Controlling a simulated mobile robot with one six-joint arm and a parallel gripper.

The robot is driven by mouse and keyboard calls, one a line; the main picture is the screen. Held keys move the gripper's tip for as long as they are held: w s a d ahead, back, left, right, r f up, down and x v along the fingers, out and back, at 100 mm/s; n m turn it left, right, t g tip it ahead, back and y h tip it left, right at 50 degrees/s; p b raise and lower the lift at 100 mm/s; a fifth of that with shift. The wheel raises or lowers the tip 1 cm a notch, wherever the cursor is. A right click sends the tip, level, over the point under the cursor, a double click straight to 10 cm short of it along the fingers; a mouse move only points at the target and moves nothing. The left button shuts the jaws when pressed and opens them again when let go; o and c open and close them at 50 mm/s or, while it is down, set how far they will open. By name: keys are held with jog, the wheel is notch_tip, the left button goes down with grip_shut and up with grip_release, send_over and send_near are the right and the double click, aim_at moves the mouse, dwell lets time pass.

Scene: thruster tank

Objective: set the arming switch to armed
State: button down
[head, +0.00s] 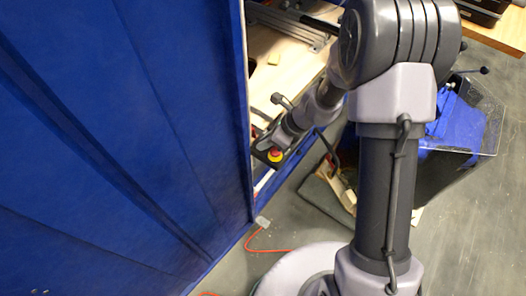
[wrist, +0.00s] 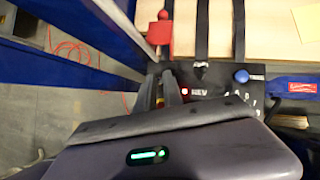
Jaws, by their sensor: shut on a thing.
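A dark control panel (wrist: 215,78) with white lettering lies just beyond my gripper (wrist: 171,88) in the wrist view. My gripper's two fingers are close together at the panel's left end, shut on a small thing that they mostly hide. It appears to be the arming switch, but its position cannot be read. A small red light (wrist: 184,91) glows right of the fingers. A blue knob (wrist: 241,76) stands farther right on the panel. In the head view, my arm reaches down to the panel area, beside a red and yellow button (head: 275,155).
A blue curtain wall (head: 130,130) fills the left of the head view. A pale wooden surface (head: 280,60) lies behind the panel. A red block (wrist: 158,32) stands near the fingers. A blue-draped bin (head: 450,130) is at the right.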

jog(key=shift+s+d+f+t+y+b, duration=0.2)
jog(key=shift+t+y+b, duration=0.1)
jog(key=shift+y+b, duration=0.2)
jog(key=shift+r, duration=0.1)
jog(key=c, duration=1.5)
grip_release()
jog(key=p+v, duration=0.8)
jog(key=v, duration=0.9)
jog(key=shift+s+d, duration=0.15)
jog(key=shift+d, duration=0.1)
jog(key=shift+r, duration=0.1)
